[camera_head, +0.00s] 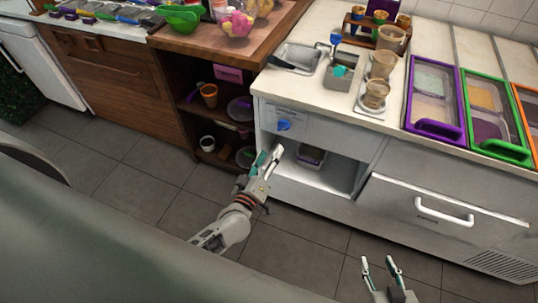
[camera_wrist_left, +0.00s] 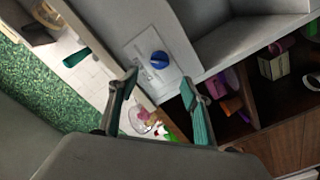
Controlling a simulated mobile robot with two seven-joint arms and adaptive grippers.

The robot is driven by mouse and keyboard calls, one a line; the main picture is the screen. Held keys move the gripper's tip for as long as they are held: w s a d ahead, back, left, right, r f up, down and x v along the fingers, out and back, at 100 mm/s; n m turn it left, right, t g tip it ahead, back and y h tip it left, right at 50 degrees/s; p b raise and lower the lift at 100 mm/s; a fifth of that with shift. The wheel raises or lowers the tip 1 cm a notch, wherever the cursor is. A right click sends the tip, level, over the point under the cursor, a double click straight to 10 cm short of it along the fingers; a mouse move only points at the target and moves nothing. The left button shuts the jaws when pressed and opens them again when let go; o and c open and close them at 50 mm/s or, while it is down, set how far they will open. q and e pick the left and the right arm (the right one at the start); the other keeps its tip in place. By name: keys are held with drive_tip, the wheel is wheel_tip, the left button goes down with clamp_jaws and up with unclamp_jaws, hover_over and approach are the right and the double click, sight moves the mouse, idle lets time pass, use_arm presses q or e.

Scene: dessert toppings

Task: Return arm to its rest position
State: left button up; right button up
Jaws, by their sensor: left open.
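My left gripper (camera_head: 268,162) is in front of the white counter's open compartment, low and near the panel with the blue knob. It is open, and I see nothing between its fingers. In the left wrist view its two fingers (camera_wrist_left: 160,82) stand apart, with teal pads. The blue knob (camera_head: 284,125) shows just above the gripper, and also in the left wrist view (camera_wrist_left: 159,59) beyond the fingertips. Whether the gripper touches the panel I cannot tell. My right gripper (camera_head: 381,266) is at the bottom of the head view over the floor, its fingers apart and empty.
The open compartment (camera_head: 340,176) holds a small container (camera_head: 312,156). A drawer with a white handle (camera_head: 443,212) is to its right. Wooden shelves with pots (camera_head: 209,95) stand left. Cups (camera_head: 376,93) and lidded bins (camera_head: 433,92) are on the counter. The tiled floor (camera_head: 130,170) is clear.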

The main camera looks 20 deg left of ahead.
idle(0.3)
use_arm(q)
drive_tip(key=s+f+m+g+h, duration=0.1)
drive_tip(key=s+f+m+g, duration=0.2)
drive_tip(key=s+m, duration=0.3)
drive_tip(key=s+f+m+g+h, duration=0.1)
drive_tip(key=s+f+m+g, duration=0.2)
drive_tip(key=s, duration=1.1)
drive_tip(key=m+g, duration=0.1)
drive_tip(key=m, duration=0.2)
drive_tip(key=shift+s+a+m, duration=0.15)
drive_tip(key=shift+s+m, duration=0.15)
drive_tip(key=shift+m, duration=0.1)
